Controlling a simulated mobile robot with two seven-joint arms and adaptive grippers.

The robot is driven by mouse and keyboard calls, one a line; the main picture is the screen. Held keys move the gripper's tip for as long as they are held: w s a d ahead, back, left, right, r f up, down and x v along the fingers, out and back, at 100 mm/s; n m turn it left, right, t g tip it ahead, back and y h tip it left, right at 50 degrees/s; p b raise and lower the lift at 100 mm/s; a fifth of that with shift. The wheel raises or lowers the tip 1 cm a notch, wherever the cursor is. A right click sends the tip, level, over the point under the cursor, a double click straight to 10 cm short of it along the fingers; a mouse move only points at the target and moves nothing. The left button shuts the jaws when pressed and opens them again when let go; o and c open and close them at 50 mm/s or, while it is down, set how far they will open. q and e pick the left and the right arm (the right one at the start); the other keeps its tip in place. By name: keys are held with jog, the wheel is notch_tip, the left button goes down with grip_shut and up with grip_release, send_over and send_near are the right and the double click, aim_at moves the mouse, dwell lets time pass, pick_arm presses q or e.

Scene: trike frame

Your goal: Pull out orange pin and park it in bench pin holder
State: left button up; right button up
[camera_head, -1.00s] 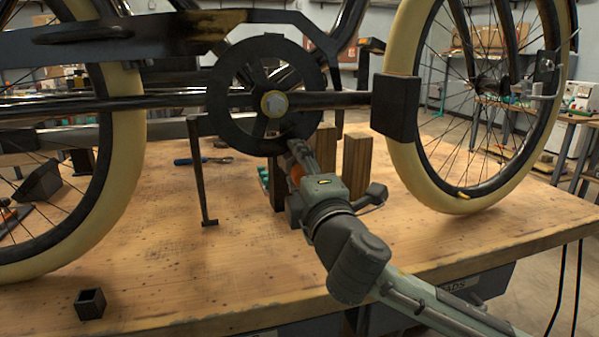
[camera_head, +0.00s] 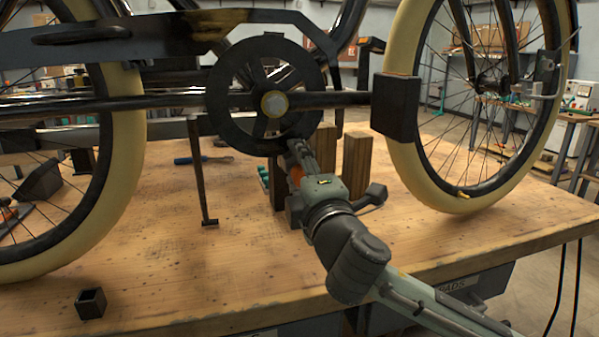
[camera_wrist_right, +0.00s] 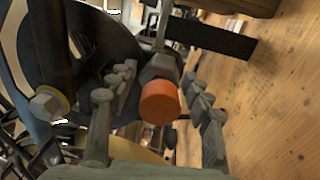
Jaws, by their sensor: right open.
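The orange pin (camera_wrist_right: 160,102) shows its round orange head in the right wrist view, with a grey hex collar behind it. My right gripper (camera_wrist_right: 157,112) is open, one finger on each side of the pin, with visible gaps. In the head view my right gripper (camera_head: 300,155) is just below the black chainring (camera_head: 225,108), and a bit of orange (camera_head: 296,174) shows beside its fingers. A small dark square open-topped holder (camera_head: 91,303) stands on the bench at the front left; it appears to be the pin holder. My left gripper is not in view.
The trike's cream-tyred wheels (camera_head: 127,170) stand left and right on the wooden bench (camera_head: 240,265). Wooden blocks (camera_head: 357,165) stand behind my right gripper. A thin dark stand leg (camera_head: 202,185) is to its left. The front middle of the bench is clear.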

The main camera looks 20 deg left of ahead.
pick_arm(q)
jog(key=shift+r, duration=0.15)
pick_arm(e)
jog(key=shift+c, duration=0.5)
grip_shut()
jog(key=o, duration=0.5)
grip_release()
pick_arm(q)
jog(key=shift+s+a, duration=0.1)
pick_arm(e)
jog(key=shift+o, duration=0.2)
jog(key=v, duration=1.2)
jog(key=shift+r, duration=0.1)
